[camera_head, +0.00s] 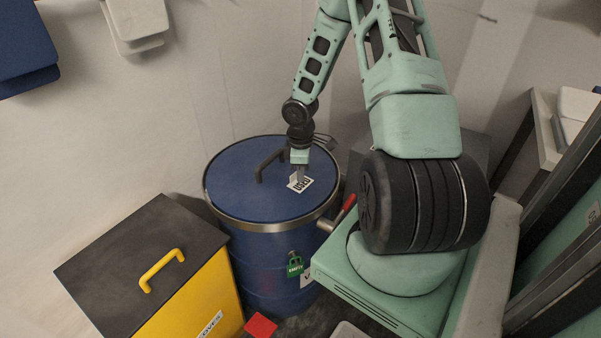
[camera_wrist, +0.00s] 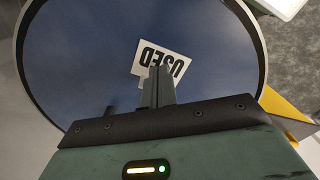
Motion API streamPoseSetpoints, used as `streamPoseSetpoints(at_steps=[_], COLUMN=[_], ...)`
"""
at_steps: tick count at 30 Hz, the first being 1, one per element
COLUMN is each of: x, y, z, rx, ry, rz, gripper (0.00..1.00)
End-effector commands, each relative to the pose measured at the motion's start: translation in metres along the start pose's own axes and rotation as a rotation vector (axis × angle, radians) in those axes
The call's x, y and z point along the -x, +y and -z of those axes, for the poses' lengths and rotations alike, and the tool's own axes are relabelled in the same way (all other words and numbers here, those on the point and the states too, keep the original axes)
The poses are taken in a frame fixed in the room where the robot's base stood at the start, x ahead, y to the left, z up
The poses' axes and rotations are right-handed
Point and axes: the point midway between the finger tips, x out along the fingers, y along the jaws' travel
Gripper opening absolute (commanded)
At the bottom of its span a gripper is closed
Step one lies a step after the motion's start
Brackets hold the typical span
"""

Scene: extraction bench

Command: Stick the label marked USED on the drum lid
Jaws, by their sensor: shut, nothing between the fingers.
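The white label marked USED (camera_wrist: 163,58) lies on the blue drum lid (camera_wrist: 90,50), and it also shows in the head view (camera_head: 301,183). It sits on the lid's right part, beside the dark lid handle (camera_head: 268,165). The blue drum (camera_head: 265,255) stands upright with a metal ring around its lid. My gripper (camera_wrist: 158,75) is shut and empty, with its fingertips over the label's edge. In the head view my gripper (camera_head: 300,178) points down at the label. I cannot tell whether the fingertips touch it. They hide a small part of the label.
A yellow box (camera_head: 195,300) with a dark top and yellow handle stands at the front left. The drum ring has a red-handled lever (camera_head: 345,210), and a green tag (camera_head: 294,265) hangs on the drum's side. A red piece (camera_head: 260,326) lies low in front.

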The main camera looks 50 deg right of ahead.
Motion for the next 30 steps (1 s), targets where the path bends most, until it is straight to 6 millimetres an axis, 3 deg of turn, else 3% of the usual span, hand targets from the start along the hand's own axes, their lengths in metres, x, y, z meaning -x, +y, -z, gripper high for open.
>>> streamPoseSetpoints(at_steps=[30], x=[-0.0103], y=[-0.0001], z=[0.0002], rx=[0.0], ry=[0.0], rz=[0.0], gripper=[0.0])
